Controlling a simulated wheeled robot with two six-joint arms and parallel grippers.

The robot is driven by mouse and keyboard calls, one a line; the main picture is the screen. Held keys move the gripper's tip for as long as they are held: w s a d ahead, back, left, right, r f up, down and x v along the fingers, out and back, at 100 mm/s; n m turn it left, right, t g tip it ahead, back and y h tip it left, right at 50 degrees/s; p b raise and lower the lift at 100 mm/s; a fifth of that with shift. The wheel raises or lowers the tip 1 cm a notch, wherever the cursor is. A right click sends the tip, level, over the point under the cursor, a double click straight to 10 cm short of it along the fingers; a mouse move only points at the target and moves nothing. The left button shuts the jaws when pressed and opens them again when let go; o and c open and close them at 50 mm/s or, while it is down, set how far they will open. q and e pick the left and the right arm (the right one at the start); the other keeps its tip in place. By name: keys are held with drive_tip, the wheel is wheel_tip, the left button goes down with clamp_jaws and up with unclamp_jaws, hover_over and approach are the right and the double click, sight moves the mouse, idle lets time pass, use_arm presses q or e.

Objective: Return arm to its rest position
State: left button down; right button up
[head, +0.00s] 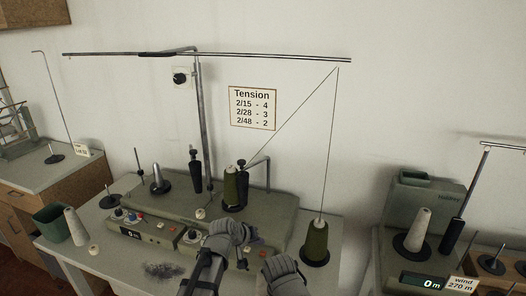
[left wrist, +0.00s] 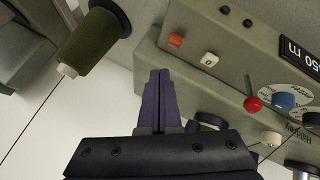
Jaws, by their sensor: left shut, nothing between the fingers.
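My left gripper (head: 253,239) is in the lower middle of the head view, in front of the winding machine (head: 270,208). In the left wrist view its purple fingers (left wrist: 160,100) are pressed together with nothing between them. They point toward the edge of the machine's grey-green control panel (left wrist: 205,85), and I cannot tell the exact gap. Another grey part of my arms (head: 285,275) shows at the bottom of the head view. No fingers of my right gripper can be made out.
A green thread cone (head: 315,243) stands right of my gripper, its thread rising to the overhead rod (head: 270,56). Another green cone (head: 230,185) sits on the machine. A second winder (head: 425,195) stands at right. A green bin (head: 52,222) and pale cone (head: 75,226) are at left.

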use_arm(q)
drive_tip(key=s+a+f+m+g+y, duration=0.1)
drive_tip(key=s+a+f+g+y, duration=0.2)
drive_tip(key=s+a, duration=0.55)
drive_tip(key=s+a+f+m+g+y, duration=0.1)
drive_tip(key=s+a+f+g+y, duration=0.15)
drive_tip(key=s+a, duration=0.6)
drive_tip(key=s+d+m+g, duration=0.1)
drive_tip(key=s+d+m, duration=0.2)
drive_tip(key=s+d, duration=0.4)
drive_tip(key=d, duration=0.5)
drive_tip(key=shift+s+d+r+y, duration=0.2)
drive_tip(key=shift+s+d+y, duration=0.1)
drive_tip(key=shift+s+y, duration=0.05)
drive_tip(key=shift+g, duration=0.25)
drive_tip(key=shift+s+a, duration=0.1)
drive_tip(key=shift+a, duration=0.45)
drive_tip(key=shift+d, duration=0.1)
